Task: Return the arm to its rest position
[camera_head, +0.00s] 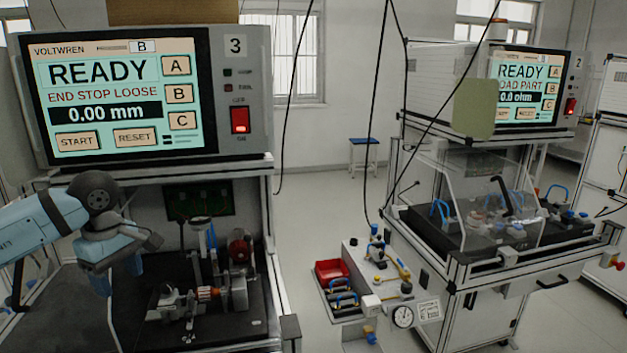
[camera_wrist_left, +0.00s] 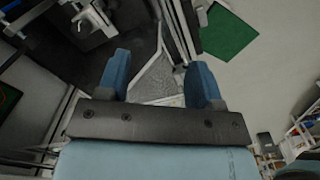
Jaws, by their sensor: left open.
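My left arm comes in from the left in the head view. Its gripper (camera_head: 120,275) hangs over the left part of the dark bench deck at station 3, below the screen. In the left wrist view the two blue fingers of this gripper (camera_wrist_left: 163,78) stand wide apart with nothing between them. The fingers point past the edge of the deck, with floor below. A test fixture with a copper-coloured part (camera_head: 207,293) stands on the deck to the right of the gripper, apart from it. My right gripper is not in view.
The station 3 screen (camera_head: 122,95) reads READY and END STOP LOOSE, 0.00 mm. A red bin (camera_head: 331,269) and a dial gauge (camera_head: 403,316) sit between the stations. Station 2 (camera_head: 500,200) has a clear guard. A green mat (camera_wrist_left: 229,35) lies on the floor.

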